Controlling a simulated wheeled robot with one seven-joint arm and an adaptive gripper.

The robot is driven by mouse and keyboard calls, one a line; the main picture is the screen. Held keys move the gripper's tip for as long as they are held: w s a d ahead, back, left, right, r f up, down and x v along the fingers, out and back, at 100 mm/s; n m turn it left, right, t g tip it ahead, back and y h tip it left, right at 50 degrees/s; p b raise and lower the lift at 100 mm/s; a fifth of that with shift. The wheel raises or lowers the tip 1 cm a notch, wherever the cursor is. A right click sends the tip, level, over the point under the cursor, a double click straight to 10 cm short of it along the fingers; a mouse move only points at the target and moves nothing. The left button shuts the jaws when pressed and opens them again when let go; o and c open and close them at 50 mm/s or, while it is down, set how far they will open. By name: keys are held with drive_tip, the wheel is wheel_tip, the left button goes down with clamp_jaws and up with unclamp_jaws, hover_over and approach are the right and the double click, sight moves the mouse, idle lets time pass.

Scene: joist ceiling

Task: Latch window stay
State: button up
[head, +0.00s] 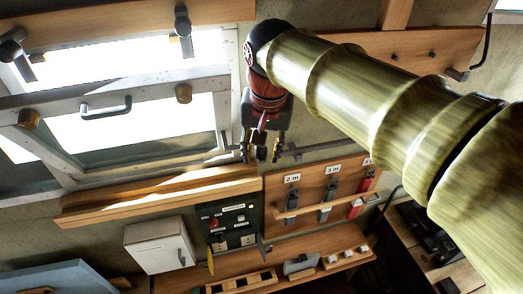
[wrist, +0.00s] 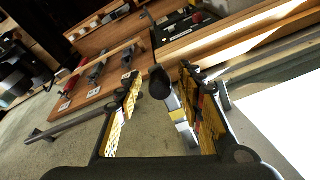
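The window (head: 140,125) is at the left in the head view, with a grey pull handle (head: 106,108) on its frame. A thin grey metal bar (head: 318,148) runs along the wall to the right of the window's lower corner; it looks like the stay. It also shows at left in the wrist view (wrist: 62,127). My gripper (head: 261,148) is open in front of this bar. In the wrist view, a lever with a black knob (wrist: 158,82) and a yellow band (wrist: 180,115) stands between my open fingers. I cannot tell whether either finger touches it.
A wooden sill (head: 160,196) juts out below the window. A tool board (head: 315,195) with hanging tools, a dark switch panel (head: 230,225) and a white cabinet (head: 160,246) are below. Wall beside the bar is mostly bare.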

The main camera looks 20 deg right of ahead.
drive_tip(key=v, duration=1.2)
drive_tip(key=s+d+f+n+t, duration=0.1)
drive_tip(key=s+d+f+n, duration=0.15)
drive_tip(key=s+f, duration=0.55)
drive_tip(key=s+d+f+n+t, duration=0.25)
drive_tip(key=s+f, duration=0.25)
drive_tip(key=f, duration=0.8)
wheel_tip(320, 180, down, 28)
drive_tip(key=b, duration=2.8)
drive_tip(key=shift+d+r+g, duration=0.2)
drive_tip(key=shift+d+g, duration=0.15)
drive_tip(key=shift+d, duration=0.1)
